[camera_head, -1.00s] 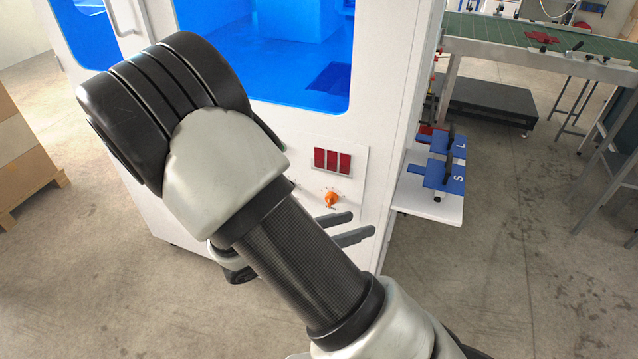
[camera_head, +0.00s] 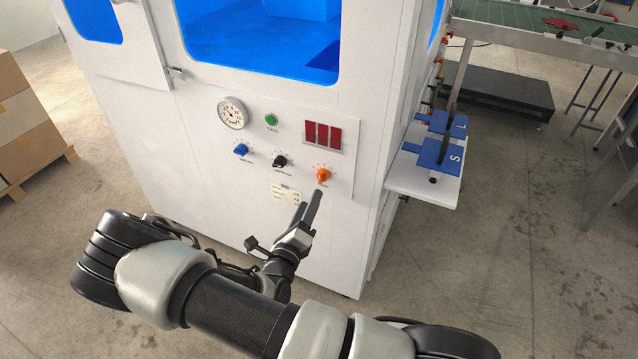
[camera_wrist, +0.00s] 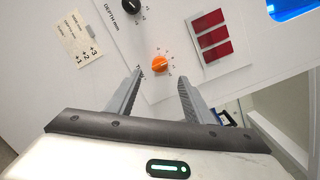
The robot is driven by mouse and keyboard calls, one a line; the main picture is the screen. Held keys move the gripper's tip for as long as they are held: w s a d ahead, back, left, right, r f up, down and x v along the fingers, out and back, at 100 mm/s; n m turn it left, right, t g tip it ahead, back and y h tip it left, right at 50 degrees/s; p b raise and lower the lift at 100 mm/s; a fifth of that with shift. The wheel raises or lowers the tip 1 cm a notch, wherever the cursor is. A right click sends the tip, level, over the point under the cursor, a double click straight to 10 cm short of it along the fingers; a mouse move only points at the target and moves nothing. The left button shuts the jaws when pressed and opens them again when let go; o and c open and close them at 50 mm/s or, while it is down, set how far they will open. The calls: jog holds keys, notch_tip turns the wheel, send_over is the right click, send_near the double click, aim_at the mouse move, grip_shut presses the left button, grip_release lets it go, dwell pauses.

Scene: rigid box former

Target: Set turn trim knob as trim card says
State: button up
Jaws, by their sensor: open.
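The orange knob (camera_head: 323,175) is the rightmost of three knobs on the white machine's front; it also shows in the wrist view (camera_wrist: 160,66), with small scale marks around it and a label partly hidden by a finger. My gripper (camera_head: 310,200) is open and empty, just below the orange knob. In the wrist view, the knob appears just beyond the gap between the fingertips (camera_wrist: 160,80), apart from them. The pale trim card (camera_head: 285,193) is fixed below the knobs; in the wrist view (camera_wrist: 76,38) it bears +1, +2 and +3, its row names too small to read surely.
A black knob (camera_head: 280,160), labelled DEPTH mm in the wrist view, and a blue knob (camera_head: 240,150) sit left of the orange one. A gauge (camera_head: 232,113), green button (camera_head: 271,119) and red display (camera_head: 322,136) are above. A side shelf (camera_head: 425,187) holds blue plates.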

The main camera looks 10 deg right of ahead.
aim_at(321, 180)
jog(key=x, duration=0.9)
jog(key=shift+w+d+b, duration=0.1)
jog(key=shift+w+b, duration=0.05)
jog(key=shift+b, duration=0.25)
jog(key=c, duration=1)
jog(key=m+p, duration=0.1)
jog(key=m, duration=0.1)
jog(key=shift+m, duration=0.4)
jog(key=shift+f+m+h+p, duration=0.1)
jog(key=shift+m+h+p, duration=0.25)
jog(key=shift+m, duration=1.75)
